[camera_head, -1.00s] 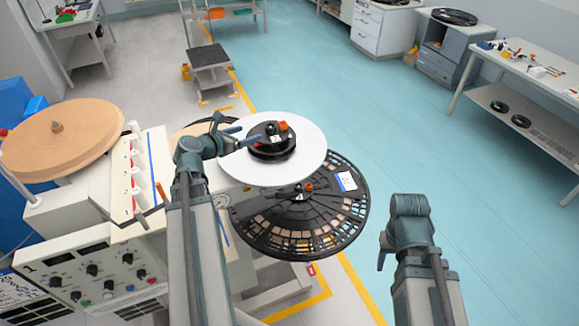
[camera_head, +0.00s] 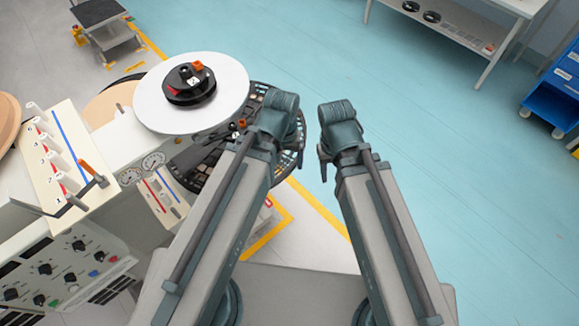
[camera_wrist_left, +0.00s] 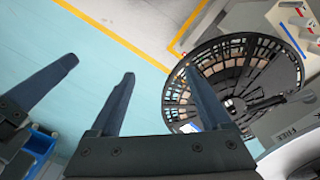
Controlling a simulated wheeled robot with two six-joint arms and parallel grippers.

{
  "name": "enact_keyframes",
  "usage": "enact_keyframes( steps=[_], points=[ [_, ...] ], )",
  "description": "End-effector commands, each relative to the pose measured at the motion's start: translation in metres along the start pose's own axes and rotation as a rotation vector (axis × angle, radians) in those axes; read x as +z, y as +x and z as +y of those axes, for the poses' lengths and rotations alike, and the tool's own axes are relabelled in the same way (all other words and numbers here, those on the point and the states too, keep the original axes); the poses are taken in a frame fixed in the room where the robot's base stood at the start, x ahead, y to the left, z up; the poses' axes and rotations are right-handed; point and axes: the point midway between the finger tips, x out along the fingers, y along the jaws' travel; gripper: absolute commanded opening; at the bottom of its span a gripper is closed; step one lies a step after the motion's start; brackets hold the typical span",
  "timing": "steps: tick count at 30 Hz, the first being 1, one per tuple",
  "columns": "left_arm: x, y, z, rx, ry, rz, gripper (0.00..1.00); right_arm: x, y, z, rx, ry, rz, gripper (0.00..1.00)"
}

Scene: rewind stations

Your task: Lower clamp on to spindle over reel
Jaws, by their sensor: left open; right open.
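A round black clamp (camera_head: 190,88) with an orange knob sits at the middle of a white disc (camera_head: 228,105) in the head view. Any spindle beneath it is hidden. A black slotted reel (camera_head: 196,165) lies lower, partly hidden by the disc and my left arm; it shows more fully in the left wrist view (camera_wrist_left: 180,95). A smaller orange-topped hub (camera_head: 241,125) stands on it. My left gripper (camera_wrist_left: 160,85) is open and empty, apart from the clamp and to its right. My right gripper (camera_head: 322,160) is open and empty beside it, over the floor.
A cream machine with knobs and gauges (camera_head: 153,160) stands at left, with a lever panel (camera_head: 72,150). A black step cart (camera_head: 105,28) is behind. A white bench (camera_head: 470,35) is at the back right, and a blue cart (camera_head: 555,88) at far right. The teal floor between is clear.

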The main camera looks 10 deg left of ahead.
Motion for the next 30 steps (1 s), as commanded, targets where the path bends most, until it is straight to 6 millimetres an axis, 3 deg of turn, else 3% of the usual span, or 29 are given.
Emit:
enact_keyframes(
  steps=[3,6,20,26,30],
  points=[
    [0.016,0.000,0.010,-0.084,0.197,-0.033,0.81,0.000,0.000,0.000,0.000,0.000,0.000,0.50],
    [0.021,-0.001,0.013,-0.121,0.283,-0.049,0.81,0.000,0.000,0.000,0.000,0.000,0.000,0.50],
    [0.023,0.005,0.013,-0.134,0.313,-0.055,0.81,0.000,0.006,-0.001,0.000,0.000,0.000,0.50],
    [0.023,0.042,0.011,-0.134,0.316,-0.054,0.81,-0.003,0.043,-0.004,0.001,-0.004,0.000,0.50],
    [0.023,0.081,0.010,-0.135,0.320,-0.054,0.81,-0.005,0.081,-0.007,0.002,-0.008,0.000,0.50]
  ],
)
